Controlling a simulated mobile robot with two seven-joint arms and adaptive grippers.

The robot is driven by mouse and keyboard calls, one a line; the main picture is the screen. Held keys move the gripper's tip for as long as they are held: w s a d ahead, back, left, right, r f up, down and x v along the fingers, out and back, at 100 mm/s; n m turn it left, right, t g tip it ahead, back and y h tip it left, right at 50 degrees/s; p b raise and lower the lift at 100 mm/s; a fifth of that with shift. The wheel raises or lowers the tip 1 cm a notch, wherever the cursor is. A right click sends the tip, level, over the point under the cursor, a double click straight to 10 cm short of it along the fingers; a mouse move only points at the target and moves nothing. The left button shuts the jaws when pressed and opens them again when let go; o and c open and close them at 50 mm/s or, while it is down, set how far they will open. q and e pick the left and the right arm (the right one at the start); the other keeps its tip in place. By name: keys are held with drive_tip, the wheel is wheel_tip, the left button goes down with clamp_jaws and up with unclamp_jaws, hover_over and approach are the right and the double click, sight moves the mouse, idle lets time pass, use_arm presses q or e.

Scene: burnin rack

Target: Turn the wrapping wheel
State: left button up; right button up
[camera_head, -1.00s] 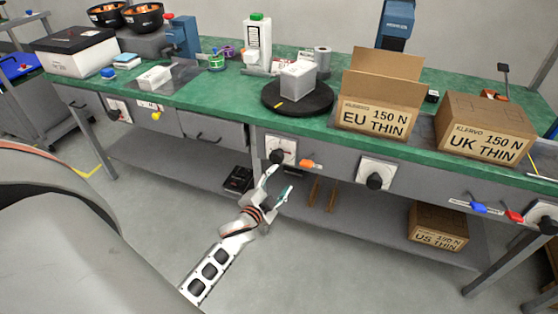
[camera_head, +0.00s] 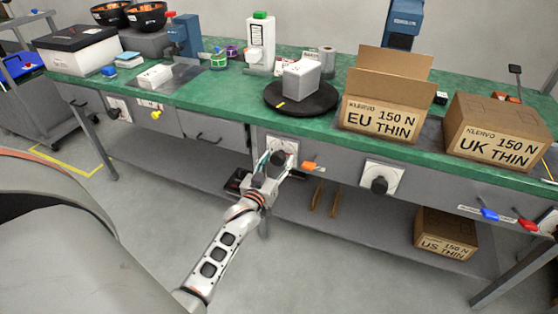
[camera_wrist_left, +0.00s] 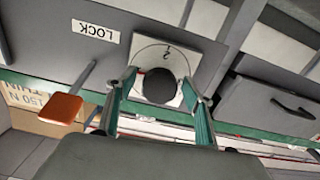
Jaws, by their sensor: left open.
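A flat black round turntable (camera_head: 322,103), which looks like the wrapping wheel, lies on the green bench with a grey-white box (camera_head: 301,77) on it. Below it, on the bench front, is a round black knob on a white plate (camera_head: 284,143). My left gripper (camera_head: 274,158) is open in front of this knob. In the left wrist view its fingers (camera_wrist_left: 159,78) stand on either side of the black knob (camera_wrist_left: 157,87). I cannot tell whether they touch it. My right gripper is not in view.
An orange lever (camera_head: 309,165) sticks out right of the knob; it also shows in the left wrist view (camera_wrist_left: 62,107) near a LOCK label (camera_wrist_left: 95,31). Another black knob (camera_head: 379,185) is further right. Cardboard boxes stand on the bench, including EU THIN (camera_head: 381,118). A lower shelf runs beneath.

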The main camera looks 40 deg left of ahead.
use_arm(q)
drive_tip(key=shift+w, duration=0.3)
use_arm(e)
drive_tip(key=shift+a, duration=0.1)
use_arm(q)
drive_tip(key=c, duration=1.1)
drive_tip(key=shift+r+m, duration=0.15)
drive_tip(key=shift+m, duration=0.25)
drive_tip(key=o, duration=1.1)
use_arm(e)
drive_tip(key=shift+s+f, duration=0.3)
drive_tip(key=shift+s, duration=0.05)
